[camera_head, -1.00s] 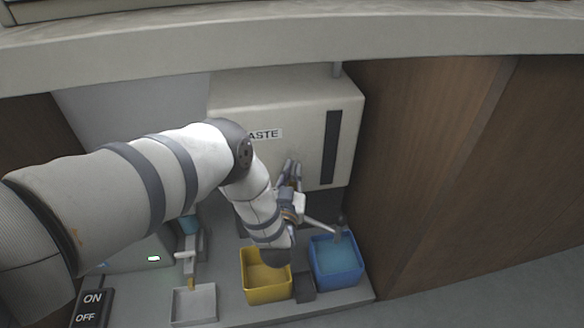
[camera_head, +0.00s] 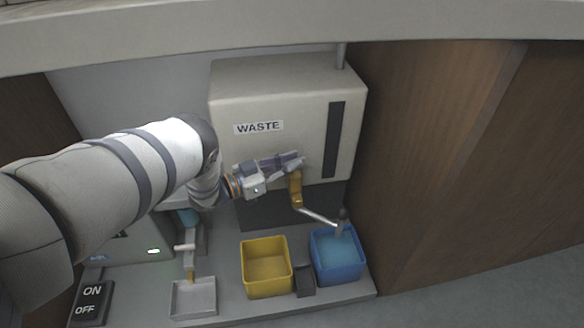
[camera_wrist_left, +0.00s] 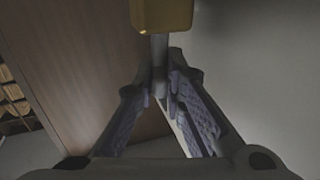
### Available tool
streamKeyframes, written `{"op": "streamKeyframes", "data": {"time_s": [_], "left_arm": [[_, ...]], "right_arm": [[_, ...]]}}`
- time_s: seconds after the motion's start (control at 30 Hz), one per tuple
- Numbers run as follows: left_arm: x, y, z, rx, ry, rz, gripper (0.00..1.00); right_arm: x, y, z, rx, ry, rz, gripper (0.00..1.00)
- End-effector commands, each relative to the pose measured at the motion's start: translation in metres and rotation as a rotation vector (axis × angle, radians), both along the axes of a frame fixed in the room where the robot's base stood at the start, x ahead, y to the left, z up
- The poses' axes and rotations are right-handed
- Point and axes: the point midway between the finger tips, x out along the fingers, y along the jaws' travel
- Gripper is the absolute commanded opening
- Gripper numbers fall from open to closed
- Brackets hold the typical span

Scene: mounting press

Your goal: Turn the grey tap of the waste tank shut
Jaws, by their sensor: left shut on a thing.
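The waste tank (camera_head: 232,98) is a pale box labelled WASTE at the back. Its tap has a brass body (camera_head: 296,188) below the tank front and a pale spout (camera_head: 319,216) slanting down right to the blue bin. My left gripper (camera_head: 296,162) reaches in from the left, just above the brass body, and is shut on the tap's grey handle. The left wrist view shows the grey handle stem (camera_wrist_left: 159,48) between the fingers (camera_wrist_left: 158,98), with the brass body (camera_wrist_left: 162,14) beyond. The fingers hide most of the handle in the head view. My right gripper is out of view.
A blue bin (camera_head: 351,273) holding blue liquid and a yellow bin (camera_head: 268,290) stand below. Left are a grey tray (camera_head: 178,312), another small tap (camera_head: 187,248) and an ON/OFF switch (camera_head: 91,291). A wooden panel (camera_head: 430,140) closes the right side.

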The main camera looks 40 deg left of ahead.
Motion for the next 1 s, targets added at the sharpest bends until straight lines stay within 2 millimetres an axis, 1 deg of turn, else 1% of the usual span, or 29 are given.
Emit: {"op": "streamKeyframes", "data": {"time_s": [0.03,0.2,0.4,1.0], "left_arm": [[0.000,0.000,-0.006,0.003,0.007,-0.032,0.00],[0.000,0.002,-0.005,0.001,0.006,-0.122,0.00],[0.000,0.002,-0.004,0.000,0.006,-0.189,0.00],[0.001,0.002,-0.001,0.000,0.003,-0.219,0.00]], "right_arm": [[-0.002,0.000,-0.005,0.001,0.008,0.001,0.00],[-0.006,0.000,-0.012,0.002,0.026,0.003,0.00],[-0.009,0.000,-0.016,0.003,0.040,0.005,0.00],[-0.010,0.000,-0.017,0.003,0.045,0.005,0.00]]}}
